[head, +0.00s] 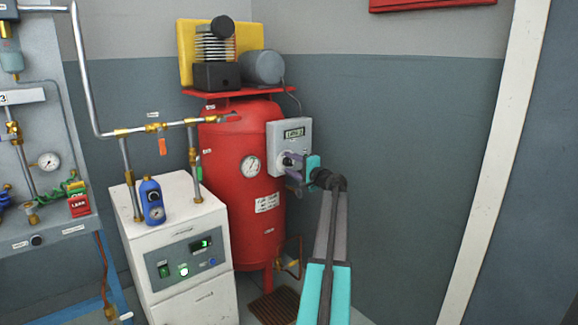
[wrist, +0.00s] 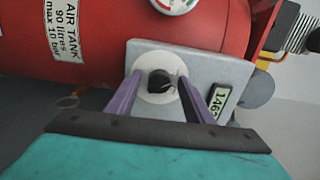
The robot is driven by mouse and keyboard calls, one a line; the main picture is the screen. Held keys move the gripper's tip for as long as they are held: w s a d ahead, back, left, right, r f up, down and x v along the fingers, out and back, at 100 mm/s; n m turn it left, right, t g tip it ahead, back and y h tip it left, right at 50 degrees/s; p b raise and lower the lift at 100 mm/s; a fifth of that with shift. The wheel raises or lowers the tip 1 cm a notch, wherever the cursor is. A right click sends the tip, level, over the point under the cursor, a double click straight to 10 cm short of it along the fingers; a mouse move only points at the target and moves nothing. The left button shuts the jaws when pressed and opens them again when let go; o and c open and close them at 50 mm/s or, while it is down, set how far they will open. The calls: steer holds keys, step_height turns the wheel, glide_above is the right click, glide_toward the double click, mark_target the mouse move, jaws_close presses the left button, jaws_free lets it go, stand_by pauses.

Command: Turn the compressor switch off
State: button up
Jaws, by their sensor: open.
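The compressor switch is a black rotary knob (wrist: 161,81) on a pale round plate, on the grey control box (head: 290,147) fixed to the red air tank (head: 236,150). In the wrist view the purple fingers of my gripper (wrist: 160,88) stand open, one on each side of the knob. I cannot tell whether they touch it. In the head view my gripper (head: 290,163) is at the lower part of the box and partly hides the knob. The box's small display (head: 294,133) shows above the knob.
The compressor motor (head: 262,67) sits on top of the tank, with a gauge (head: 250,166) on its front. A white dryer cabinet (head: 180,220) stands to the left, with pipes above it. A panel with valves and gauges (head: 48,160) is at far left.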

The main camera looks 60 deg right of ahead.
steer(key=shift+s, duration=0.15)
steer(key=p+v, duration=0.2)
steer(key=v, duration=1.1)
steer(key=shift+s+p, duration=0.2)
steer(key=shift+p, duration=0.1)
steer(key=shift+a, duration=0.15)
